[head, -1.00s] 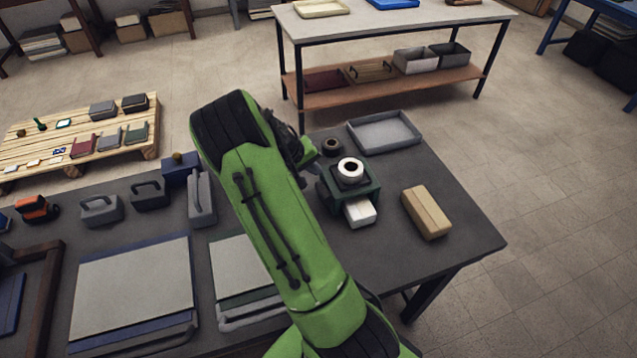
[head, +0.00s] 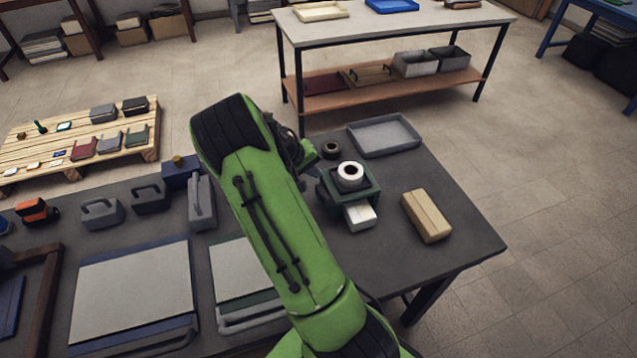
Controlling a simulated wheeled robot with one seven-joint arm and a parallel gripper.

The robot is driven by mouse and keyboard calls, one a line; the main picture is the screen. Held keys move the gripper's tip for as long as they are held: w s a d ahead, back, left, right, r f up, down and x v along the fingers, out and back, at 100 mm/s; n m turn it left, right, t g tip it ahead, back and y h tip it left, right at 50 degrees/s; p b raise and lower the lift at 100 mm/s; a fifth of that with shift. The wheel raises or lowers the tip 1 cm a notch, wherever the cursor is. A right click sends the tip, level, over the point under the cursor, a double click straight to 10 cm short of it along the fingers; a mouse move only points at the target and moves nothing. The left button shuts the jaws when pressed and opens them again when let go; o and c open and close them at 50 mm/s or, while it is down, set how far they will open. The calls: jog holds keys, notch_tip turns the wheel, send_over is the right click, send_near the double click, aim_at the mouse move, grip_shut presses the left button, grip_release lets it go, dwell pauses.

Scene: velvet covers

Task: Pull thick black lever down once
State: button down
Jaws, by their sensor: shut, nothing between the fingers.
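A dark green box-shaped device (head: 367,196) stands on the dark table, with a white roll (head: 350,172) on top and a white piece (head: 360,215) at its front. Dark parts show at its left side beside my wrist, but I cannot tell whether one is the thick black lever. A black block with a handle (head: 150,198) stands further left, apart from my arm. My green arm covers the middle of the view. The end of my wrist is just left of the green device. My gripper's fingers are hidden behind the arm, so contact with anything cannot be seen.
A grey tray (head: 384,136) and a dark ring (head: 331,150) are behind the device; a tan block (head: 426,215) lies to its right. Flat grey boards (head: 133,290), a grey handled block (head: 101,212) and an upright grey piece (head: 201,203) are left. The table's front right is clear.

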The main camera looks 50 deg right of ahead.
dwell(0.8)
jog(key=shift+s+a+f+b, duration=0.1)
jog(key=shift+s+f+b, duration=0.05)
jog(key=shift+f+b, duration=0.25)
